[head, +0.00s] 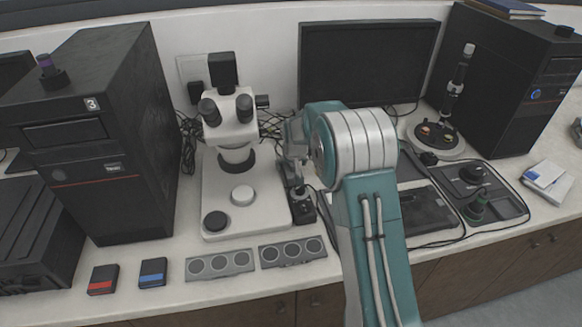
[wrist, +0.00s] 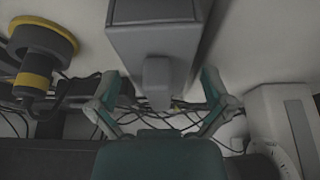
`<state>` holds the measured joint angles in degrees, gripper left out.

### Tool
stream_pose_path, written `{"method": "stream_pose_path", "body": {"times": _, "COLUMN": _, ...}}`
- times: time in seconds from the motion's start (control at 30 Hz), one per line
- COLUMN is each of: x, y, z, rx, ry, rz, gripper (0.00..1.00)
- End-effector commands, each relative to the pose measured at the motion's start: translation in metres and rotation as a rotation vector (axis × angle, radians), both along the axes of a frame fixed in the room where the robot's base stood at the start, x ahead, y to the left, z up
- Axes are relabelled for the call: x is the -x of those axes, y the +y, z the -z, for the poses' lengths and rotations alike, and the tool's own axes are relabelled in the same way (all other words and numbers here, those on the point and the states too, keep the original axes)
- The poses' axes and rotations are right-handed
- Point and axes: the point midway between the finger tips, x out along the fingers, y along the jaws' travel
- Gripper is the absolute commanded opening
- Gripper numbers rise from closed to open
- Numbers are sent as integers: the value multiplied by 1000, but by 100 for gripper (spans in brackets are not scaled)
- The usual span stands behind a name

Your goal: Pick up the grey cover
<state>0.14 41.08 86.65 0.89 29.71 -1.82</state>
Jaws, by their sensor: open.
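In the wrist view a grey box-shaped body (wrist: 155,22) with a small protruding block (wrist: 158,82) fills the top middle. It may be the grey cover, but I cannot tell for sure. My gripper (wrist: 161,90) is open, with one finger on each side of the block and nothing held. I cannot tell the exact gap between them. In the head view my gripper (head: 293,160) is just right of the white microscope (head: 237,155), above a small black device (head: 302,206). My teal arm hides part of the bench, and I cannot make out the grey cover there.
Two grey plates with round discs (head: 220,264) lie at the bench front. A black tower (head: 95,130) stands left, a monitor (head: 365,62) behind. A black tray (head: 490,200) lies right. Cables run behind the gripper. A yellow-and-black part (wrist: 42,45) shows left in the wrist view.

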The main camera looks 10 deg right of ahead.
Motion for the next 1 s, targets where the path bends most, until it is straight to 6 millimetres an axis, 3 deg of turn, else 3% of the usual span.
{"method": "stream_pose_path", "body": {"times": 0.03, "x": 0, "y": 0, "z": 0, "rx": 0, "ry": 0, "rz": 0, "gripper": 100}}
{"method": "stream_pose_path", "body": {"times": 0.07, "x": 0, "y": 0, "z": 0, "rx": 0, "ry": 0, "rz": 0, "gripper": 91}}
{"method": "stream_pose_path", "body": {"times": 0.2, "x": 0, "y": 0, "z": 0, "rx": 0, "ry": 0, "rz": 0, "gripper": 29}}
{"method": "stream_pose_path", "body": {"times": 0.23, "x": 0, "y": 0, "z": 0, "rx": 0, "ry": 0, "rz": 0, "gripper": 23}}
{"method": "stream_pose_path", "body": {"times": 0.67, "x": 0, "y": 0, "z": -3, "rx": 0, "ry": 1, "rz": 0, "gripper": 23}}
{"method": "stream_pose_path", "body": {"times": 0.9, "x": 0, "y": 0, "z": -33, "rx": 0, "ry": -2, "rz": 0, "gripper": 23}}
{"method": "stream_pose_path", "body": {"times": 1.0, "x": 10, "y": 0, "z": -44, "rx": 0, "ry": -2, "rz": 0, "gripper": 23}}
